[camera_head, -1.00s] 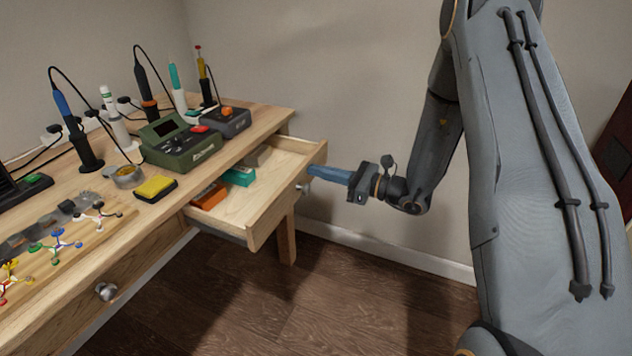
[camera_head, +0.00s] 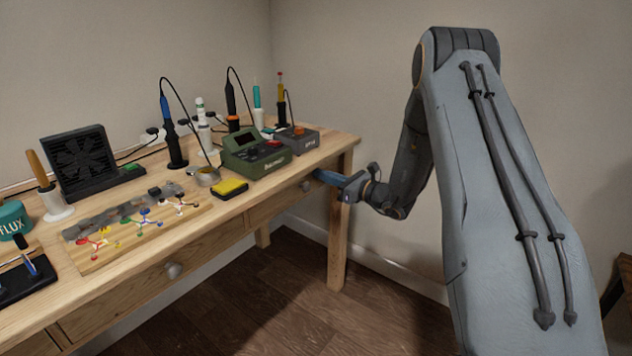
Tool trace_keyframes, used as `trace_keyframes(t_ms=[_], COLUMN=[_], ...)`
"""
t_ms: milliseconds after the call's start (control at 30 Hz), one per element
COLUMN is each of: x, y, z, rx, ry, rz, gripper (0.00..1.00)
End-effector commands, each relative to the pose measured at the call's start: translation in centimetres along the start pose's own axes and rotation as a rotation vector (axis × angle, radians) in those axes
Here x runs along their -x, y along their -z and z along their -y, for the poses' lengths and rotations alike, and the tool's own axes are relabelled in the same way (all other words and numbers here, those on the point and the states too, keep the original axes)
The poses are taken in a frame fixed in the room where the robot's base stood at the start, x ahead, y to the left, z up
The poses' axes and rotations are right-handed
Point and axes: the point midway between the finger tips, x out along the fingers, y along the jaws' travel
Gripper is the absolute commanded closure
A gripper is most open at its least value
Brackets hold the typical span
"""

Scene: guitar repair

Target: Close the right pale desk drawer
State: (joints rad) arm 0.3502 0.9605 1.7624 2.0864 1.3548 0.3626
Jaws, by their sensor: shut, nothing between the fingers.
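The right pale desk drawer (camera_head: 276,207) sits in the front of the wooden desk at its right end. Its front looks flush with the desk front, and no inside of it shows. Its round knob (camera_head: 305,186) is on the front, just left of my gripper. My gripper (camera_head: 318,175) is shut with nothing in it. Its blue fingers point left at the drawer front, close to the knob. I cannot tell whether the fingertips touch the front.
The desk top (camera_head: 217,207) holds a green soldering station (camera_head: 255,153), a yellow sponge (camera_head: 230,187), a black fan (camera_head: 78,165) and several tools in stands. Another drawer with a knob (camera_head: 173,269) is to the left. The floor (camera_head: 270,300) before the desk is clear.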

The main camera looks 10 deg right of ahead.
Motion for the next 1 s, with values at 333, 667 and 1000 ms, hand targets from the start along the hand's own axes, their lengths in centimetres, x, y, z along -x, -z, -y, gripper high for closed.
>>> trace_keyframes(t_ms=[333,667,1000], x=[-0.7,-0.1,6.6], y=[-0.2,-0.3,-0.2], z=[0.1,-0.1,0.7], rx=[0.003,0.004,-0.001], ry=[0.001,-0.004,0.004], rz=[0.001,0.002,0.000], gripper=[1.00,1.00,1.00])
